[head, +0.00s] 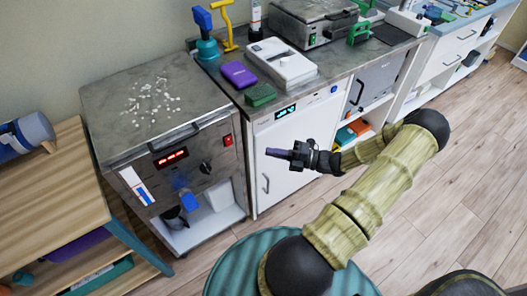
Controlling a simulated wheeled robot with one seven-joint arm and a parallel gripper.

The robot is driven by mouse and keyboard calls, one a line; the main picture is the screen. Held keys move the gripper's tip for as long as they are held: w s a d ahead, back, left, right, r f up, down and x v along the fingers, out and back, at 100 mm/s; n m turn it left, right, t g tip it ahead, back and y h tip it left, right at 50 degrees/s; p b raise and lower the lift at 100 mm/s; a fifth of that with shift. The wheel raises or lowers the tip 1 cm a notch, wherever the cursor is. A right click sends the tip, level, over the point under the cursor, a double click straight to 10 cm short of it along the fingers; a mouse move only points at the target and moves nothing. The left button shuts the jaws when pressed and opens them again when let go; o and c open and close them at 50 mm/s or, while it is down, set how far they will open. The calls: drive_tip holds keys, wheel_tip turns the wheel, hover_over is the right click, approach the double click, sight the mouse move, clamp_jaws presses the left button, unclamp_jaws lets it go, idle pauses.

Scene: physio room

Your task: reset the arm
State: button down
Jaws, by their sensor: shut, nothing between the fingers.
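My arm reaches up from the bottom of the head view, bends at an elbow on the right, and folds back to the left. My gripper (277,153) points left, in front of the white cabinet door (285,170) below the counter. Its fingers are together with nothing between them. It is apart from the counter and from every object on it.
A steel unit (130,128) with white bits on top stands left of my gripper. The counter (345,75) holds a purple block (239,75), a green block (260,95) and a white device (282,62). A wooden table (40,205) is far left. Floor (440,200) is clear at right.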

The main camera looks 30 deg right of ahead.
drive_tip(key=shift+w, duration=0.15)
idle(0.3)
drive_tip(key=s+a+r+n+g+h, duration=0.3)
drive_tip(key=a+n+g, duration=0.4)
drive_tip(key=n, duration=0.6)
drive_tip(key=s+a+r+n+g+h, duration=0.1)
drive_tip(key=s+a+n+g+h, duration=0.2)
drive_tip(key=a+n+g+h, duration=0.75)
wheel_tip(320, 180, up, 23)
drive_tip(key=a+n+t+p, duration=0.2)
drive_tip(key=n+t+p, duration=0.5)
drive_tip(key=n+p, duration=0.6)
drive_tip(key=n, duration=0.7)
drive_tip(key=shift+s+a+n, duration=0.2)
drive_tip(key=shift+n, duration=0.15)
